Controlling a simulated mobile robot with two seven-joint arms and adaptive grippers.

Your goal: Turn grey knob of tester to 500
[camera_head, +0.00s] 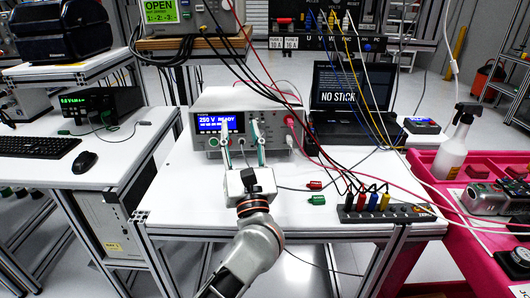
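The tester (272,104) is a white box standing on the white bench in the middle of the head view. Its blue display (214,123) reads "250 V READY". My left gripper (242,135) is in front of the tester's front panel, with its two green-and-white fingers spread apart, one near the display's right edge and one further right. The fingers are open, and I see nothing held between them. I cannot clearly make out the grey knob; the fingers cover part of the panel. My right gripper is not in view.
A red plug (291,121) with cables sits at the panel's right. A black terminal strip (386,213) with coloured plugs and loose red and green connectors lie on the bench front. A laptop (346,97) stands behind right. Cables hang over the tester.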

